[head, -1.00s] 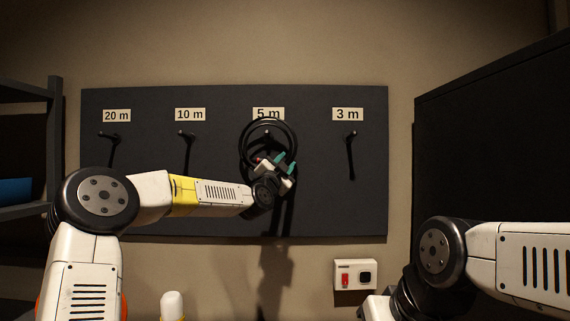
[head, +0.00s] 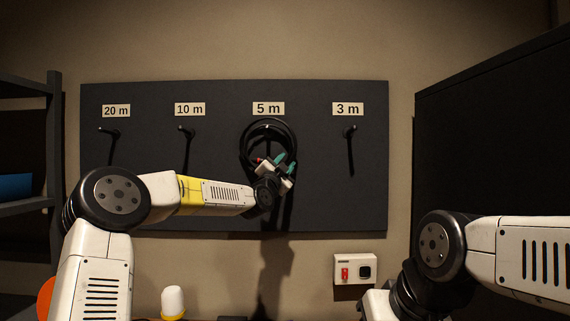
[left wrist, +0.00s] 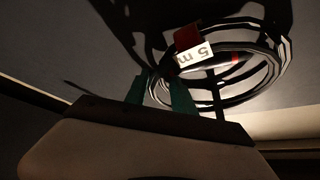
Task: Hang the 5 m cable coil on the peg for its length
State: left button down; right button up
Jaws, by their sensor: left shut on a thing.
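The black cable coil (head: 243,147) is in front of the dark peg board, just below the 5 m label (head: 268,108). The 5 m peg (head: 267,127) shows within the ring's upper part; I cannot tell whether the coil rests on it. My left gripper (head: 282,165) is shut on the coil's lower part. In the left wrist view its teal fingers (left wrist: 160,95) are at the near edge of the coil (left wrist: 282,60), with a white "5 m" tag (left wrist: 195,54) and a red piece beside it. My right gripper is out of view.
Empty pegs hang under the 20 m (head: 116,110), 10 m (head: 190,109) and 3 m (head: 348,109) labels. A white switch box (head: 354,269) is on the wall below the board. A dark shelf (head: 55,150) stands left and a dark cabinet (head: 490,140) right.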

pick_arm(q)
jog(key=shift+r, duration=0.1)
grip_release()
dwell(0.5)
jog(key=shift+s, duration=0.1)
dwell(0.6)
jog(key=s, duration=1)
dwell(1.0)
jog(key=shift+w, duration=0.1)
